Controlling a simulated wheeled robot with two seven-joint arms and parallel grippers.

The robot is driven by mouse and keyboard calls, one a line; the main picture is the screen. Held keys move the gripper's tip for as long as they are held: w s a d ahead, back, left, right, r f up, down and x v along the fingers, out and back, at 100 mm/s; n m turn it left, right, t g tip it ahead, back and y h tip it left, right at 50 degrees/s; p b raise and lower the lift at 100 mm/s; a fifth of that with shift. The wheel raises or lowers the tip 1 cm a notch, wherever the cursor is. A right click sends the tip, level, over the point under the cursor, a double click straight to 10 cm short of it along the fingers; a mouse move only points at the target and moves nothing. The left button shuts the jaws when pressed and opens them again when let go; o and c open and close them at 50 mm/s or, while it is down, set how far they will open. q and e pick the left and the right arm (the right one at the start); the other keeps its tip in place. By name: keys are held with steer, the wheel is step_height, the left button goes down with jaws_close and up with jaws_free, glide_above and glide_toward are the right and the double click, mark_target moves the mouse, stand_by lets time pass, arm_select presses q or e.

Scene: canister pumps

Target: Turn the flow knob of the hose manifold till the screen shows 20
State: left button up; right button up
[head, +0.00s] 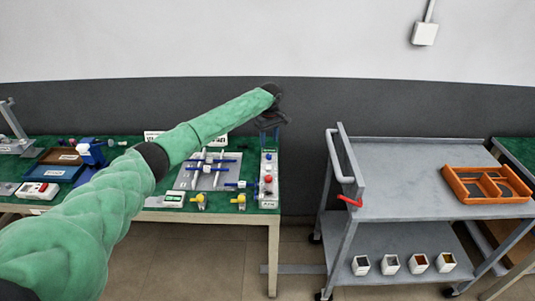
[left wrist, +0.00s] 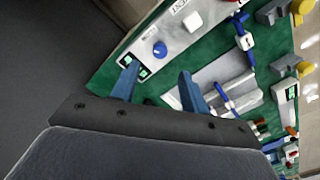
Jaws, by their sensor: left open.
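A long pale control box (head: 268,181) with red and blue controls stands at the right end of the green-topped table. In the left wrist view, this box (left wrist: 178,40) carries a blue knob (left wrist: 160,48), a white button (left wrist: 193,22) and a small green-lit screen (left wrist: 144,73), whose figures are too small to read. My left gripper (head: 269,135) is over the far end of the box. In the left wrist view its two blue fingers (left wrist: 158,69) are apart and empty, below the knob in the picture. My right gripper is out of view.
A grey board with blue-handled pipes (head: 211,171) lies left of the box, with yellow-topped fittings (head: 199,200) in front. A blue tray (head: 58,173) is farther left. A grey trolley (head: 400,191) with an orange tray (head: 486,185) stands right, across a gap.

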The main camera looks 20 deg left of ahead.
mark_target(269, 155)
arm_select(q)
steer(key=shift+f+n, duration=0.1)
steer(key=shift+n, duration=0.2)
steer(key=shift+f+p, duration=1.35)
steer(key=shift+f, duration=2.45)
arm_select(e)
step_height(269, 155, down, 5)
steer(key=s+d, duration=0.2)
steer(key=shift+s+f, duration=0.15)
arm_select(q)
steer(key=shift+s, duration=0.1)
steer(key=shift+c, duration=0.3)
jaws_close()
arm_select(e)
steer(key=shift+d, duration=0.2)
